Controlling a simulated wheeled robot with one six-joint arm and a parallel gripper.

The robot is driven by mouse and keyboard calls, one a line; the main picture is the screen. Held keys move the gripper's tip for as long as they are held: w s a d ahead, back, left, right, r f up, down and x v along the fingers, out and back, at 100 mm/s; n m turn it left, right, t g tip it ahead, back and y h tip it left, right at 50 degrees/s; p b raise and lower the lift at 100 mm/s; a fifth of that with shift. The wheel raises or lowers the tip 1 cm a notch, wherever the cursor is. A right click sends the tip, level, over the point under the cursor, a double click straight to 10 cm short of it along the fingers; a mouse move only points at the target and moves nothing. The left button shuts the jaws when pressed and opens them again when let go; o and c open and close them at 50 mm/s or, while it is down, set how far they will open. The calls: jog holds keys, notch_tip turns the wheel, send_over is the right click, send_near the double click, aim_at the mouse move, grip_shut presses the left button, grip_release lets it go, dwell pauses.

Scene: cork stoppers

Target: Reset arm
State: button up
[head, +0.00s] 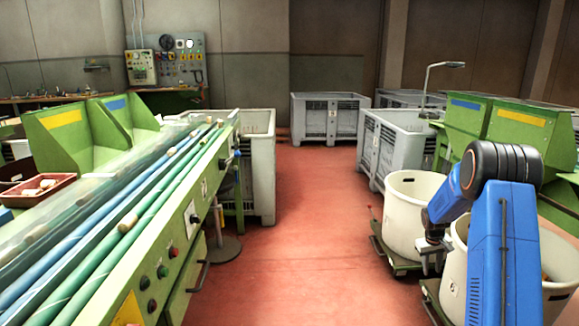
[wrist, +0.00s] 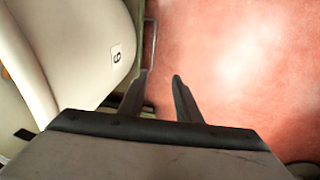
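My blue arm is folded at the right of the head view. My gripper (head: 432,264) hangs from it, pointing down, in front of the white bins. In the wrist view my gripper (wrist: 160,78) has its two dark fingers apart, with a gap between them. Nothing is held; red floor and part of a dark base show behind the fingers. A white bin (wrist: 82,45) with a label marked like a 6 or 9 is close on the left of the wrist view.
White round bins (head: 403,200) on wheeled green bases stand beside my arm. A green sorting bench (head: 190,215) with cork stoppers (head: 127,223) on its lanes runs along the left. Grey crates (head: 326,118) stand farther back. The red floor aisle (head: 300,215) is clear.

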jog(key=s+a+r+t, duration=0.1)
jog(key=s+a+r, duration=0.85)
jog(key=r, duration=0.45)
jog(key=s+a+r+t, duration=0.1)
jog(key=s+a+r, duration=0.8)
jog(key=s+r, duration=0.3)
jog(key=s+a+r, duration=0.1)
jog(key=s+a, duration=0.2)
jog(key=s, duration=0.6)
jog(key=s+a+r+t+y, duration=0.1)
jog(key=s+a, duration=0.3)
jog(key=s, duration=0.6)
jog(key=s+a+r+t+y, duration=0.1)
jog(key=s+a, duration=0.3)
jog(key=s, duration=0.5)
jog(key=shift+s+r, duration=0.2)
jog(key=shift+s, duration=0.1)
